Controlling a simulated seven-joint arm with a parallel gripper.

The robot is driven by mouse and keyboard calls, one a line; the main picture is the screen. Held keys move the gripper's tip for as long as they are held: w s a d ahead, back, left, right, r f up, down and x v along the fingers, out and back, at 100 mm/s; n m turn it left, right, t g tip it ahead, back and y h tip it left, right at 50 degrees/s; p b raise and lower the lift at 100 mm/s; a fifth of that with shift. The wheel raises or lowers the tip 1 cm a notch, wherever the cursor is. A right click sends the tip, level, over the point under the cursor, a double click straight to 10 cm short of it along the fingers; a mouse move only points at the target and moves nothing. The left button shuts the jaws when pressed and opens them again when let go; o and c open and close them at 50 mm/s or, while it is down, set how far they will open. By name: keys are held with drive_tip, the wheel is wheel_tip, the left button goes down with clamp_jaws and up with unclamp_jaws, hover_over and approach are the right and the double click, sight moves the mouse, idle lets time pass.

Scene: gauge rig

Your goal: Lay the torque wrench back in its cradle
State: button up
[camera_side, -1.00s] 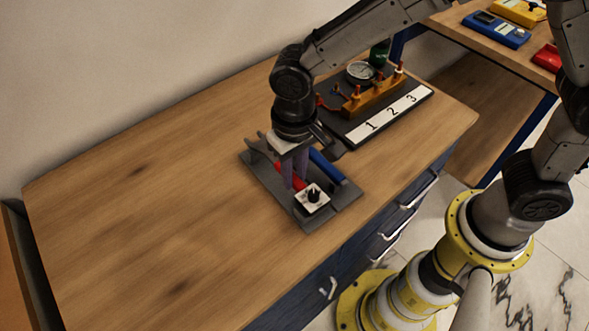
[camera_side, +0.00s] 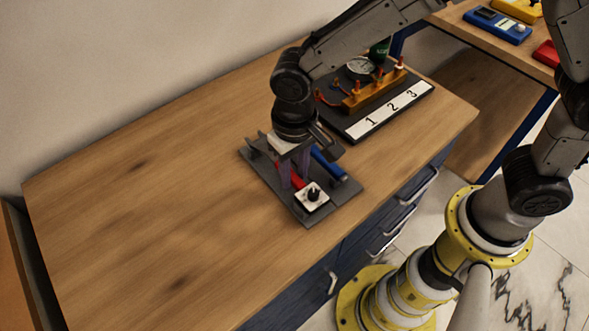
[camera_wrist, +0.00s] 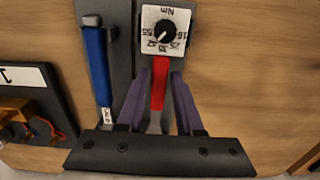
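A red-handled tool with a grey shaft, apparently the torque wrench (camera_wrist: 158,88), lies along a dark grey tray, the cradle (camera_side: 327,211). Its handle (camera_side: 298,180) is partly hidden by my fingers in the side view. My gripper (camera_wrist: 161,74) is open, with purple fingers on either side of the red handle and a visible gap to it. It is low over the tray (camera_side: 294,184). A white dial block marked Nm (camera_wrist: 165,21) stands at the handle's end. How the far end of the tool rests is hidden.
A blue-handled tool (camera_wrist: 97,65) lies parallel beside the red one on the same tray. Behind is a dark board (camera_side: 350,136) with a gauge (camera_side: 360,67), an orange block and a strip numbered 1, 2, 3. The left part of the wooden bench (camera_side: 150,220) is clear.

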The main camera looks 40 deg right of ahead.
drive_tip(key=shift+o, duration=1.4)
wheel_tip(320, 180, up, 14)
drive_tip(key=shift+f, duration=0.1)
